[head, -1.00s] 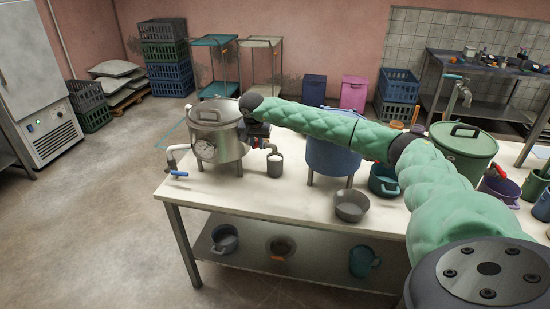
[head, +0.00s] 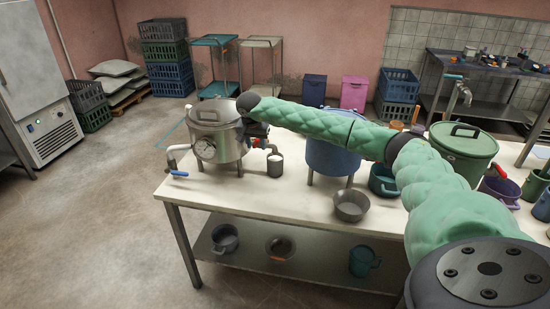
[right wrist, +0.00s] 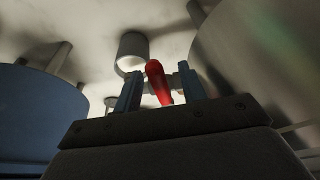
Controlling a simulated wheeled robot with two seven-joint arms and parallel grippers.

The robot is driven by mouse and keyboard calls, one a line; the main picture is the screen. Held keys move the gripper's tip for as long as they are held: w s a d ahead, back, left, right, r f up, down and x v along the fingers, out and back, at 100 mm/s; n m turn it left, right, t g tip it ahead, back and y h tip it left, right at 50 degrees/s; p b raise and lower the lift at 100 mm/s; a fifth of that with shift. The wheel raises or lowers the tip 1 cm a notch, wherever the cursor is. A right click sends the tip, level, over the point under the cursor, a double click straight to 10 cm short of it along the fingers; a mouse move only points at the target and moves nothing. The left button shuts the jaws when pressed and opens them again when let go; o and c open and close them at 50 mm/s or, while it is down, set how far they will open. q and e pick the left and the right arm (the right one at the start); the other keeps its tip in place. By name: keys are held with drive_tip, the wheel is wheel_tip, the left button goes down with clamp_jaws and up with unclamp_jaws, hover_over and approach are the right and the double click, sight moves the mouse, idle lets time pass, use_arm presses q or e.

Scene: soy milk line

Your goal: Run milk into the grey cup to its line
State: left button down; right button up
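The grey cup (head: 275,166) stands upright on the table beside the steel pot (head: 228,148), at its tap. It also shows in the right wrist view (right wrist: 132,46), with something pale at its mouth. I cannot make out the line or the level against it. The tap's red handle (right wrist: 157,82) lies between the fingers of my right gripper (right wrist: 158,88). The fingers look apart, with narrow gaps beside the handle. In the head view my right gripper (head: 257,130) is partly hidden at the pot's right side. My left gripper is not in view.
A blue pot (head: 331,155) stands right of the cup, under my right arm. A steel bowl (head: 351,205) and a teal mug (head: 382,181) are further right. A pipe with a blue handle (head: 179,173) sits left of the steel pot. The table's front left (head: 215,190) is clear.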

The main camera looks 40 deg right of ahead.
drive_tip(key=shift+r+p, duration=1.45)
drive_tip(key=shift+r, duration=2.05)
drive_tip(key=b+v, duration=0.2)
drive_tip(key=v, duration=0.6)
drive_tip(key=shift+f, duration=0.1)
